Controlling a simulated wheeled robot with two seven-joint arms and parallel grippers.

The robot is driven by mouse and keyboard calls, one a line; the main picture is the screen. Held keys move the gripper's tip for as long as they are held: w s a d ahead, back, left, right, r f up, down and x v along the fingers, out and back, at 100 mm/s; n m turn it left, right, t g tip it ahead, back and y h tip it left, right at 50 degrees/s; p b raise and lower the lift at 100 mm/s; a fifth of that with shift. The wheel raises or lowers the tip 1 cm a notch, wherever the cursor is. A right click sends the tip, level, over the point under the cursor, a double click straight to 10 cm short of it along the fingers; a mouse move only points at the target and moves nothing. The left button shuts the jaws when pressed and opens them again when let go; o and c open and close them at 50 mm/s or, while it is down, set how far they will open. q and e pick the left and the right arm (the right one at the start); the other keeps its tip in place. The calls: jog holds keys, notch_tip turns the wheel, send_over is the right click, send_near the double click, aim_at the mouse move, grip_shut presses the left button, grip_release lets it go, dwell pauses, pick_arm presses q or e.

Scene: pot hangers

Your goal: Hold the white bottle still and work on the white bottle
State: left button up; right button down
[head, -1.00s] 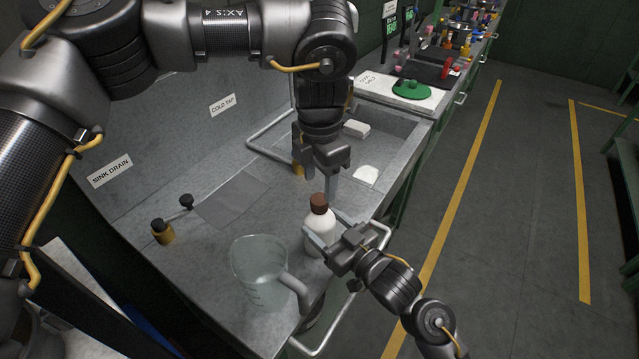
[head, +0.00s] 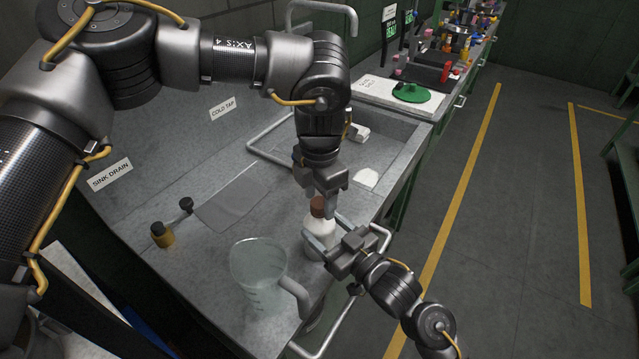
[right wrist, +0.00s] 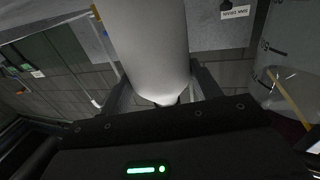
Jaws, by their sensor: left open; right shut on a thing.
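The white bottle (head: 318,232) stands upright on the grey counter and has a brown cap (head: 317,207). My right gripper (head: 322,240) is shut around the bottle's body from the front right. In the right wrist view the white bottle (right wrist: 150,45) fills the space between the two fingers of the right gripper (right wrist: 160,85). My left gripper (head: 322,198) comes down from above, open, with its fingers close around or beside the cap. I cannot tell whether they touch it.
A clear measuring jug (head: 262,275) stands just left of the bottle, near the front edge. A sink (head: 345,165) lies behind. A green disc (head: 411,92) rests on a white board at the back.

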pick_arm(q)
jog(key=shift+f, duration=0.35)
jog(key=c, duration=1)
jog(key=n, duration=0.3)
jog(key=o, duration=1.1)
jog(key=shift+c, duration=0.2)
jog(key=shift+r, duration=0.15)
